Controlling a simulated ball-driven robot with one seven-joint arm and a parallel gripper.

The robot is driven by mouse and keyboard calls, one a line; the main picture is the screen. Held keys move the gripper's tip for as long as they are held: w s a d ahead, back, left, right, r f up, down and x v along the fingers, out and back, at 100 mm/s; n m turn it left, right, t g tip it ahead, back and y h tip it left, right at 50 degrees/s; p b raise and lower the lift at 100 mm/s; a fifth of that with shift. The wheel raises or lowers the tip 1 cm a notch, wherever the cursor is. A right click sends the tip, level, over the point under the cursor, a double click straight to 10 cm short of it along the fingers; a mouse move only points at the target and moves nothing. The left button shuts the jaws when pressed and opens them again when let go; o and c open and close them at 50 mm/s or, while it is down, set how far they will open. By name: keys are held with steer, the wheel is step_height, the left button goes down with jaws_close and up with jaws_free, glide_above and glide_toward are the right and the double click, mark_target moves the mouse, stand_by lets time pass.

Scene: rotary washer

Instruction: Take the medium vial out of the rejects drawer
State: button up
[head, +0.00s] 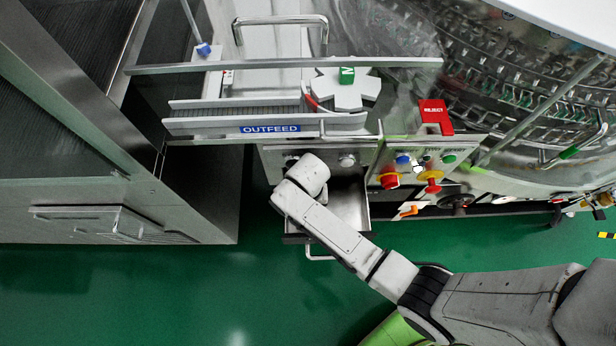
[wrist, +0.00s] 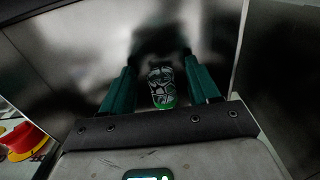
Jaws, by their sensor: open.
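The rejects drawer (head: 352,205) is pulled out below the machine front in the head view, with my arm across its left part. Its bare steel inside (wrist: 60,60) fills most of the wrist view. A small clear vial with a green end (wrist: 162,88) shows in the wrist view, between the two dark green fingers of my gripper (wrist: 160,72). The fingers are open, one on each side of the vial; I cannot tell whether either touches it. In the head view my wrist hides the gripper and the vial.
A control panel with a red knob (head: 389,180) and other buttons is right of the drawer. The outfeed rail (head: 250,126) and a red reject block (head: 434,115) are above. A steel cabinet (head: 120,190) stands left. Green floor lies in front.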

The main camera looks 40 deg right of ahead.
steer(key=c, duration=1.1)
steer(key=shift+r, duration=0.15)
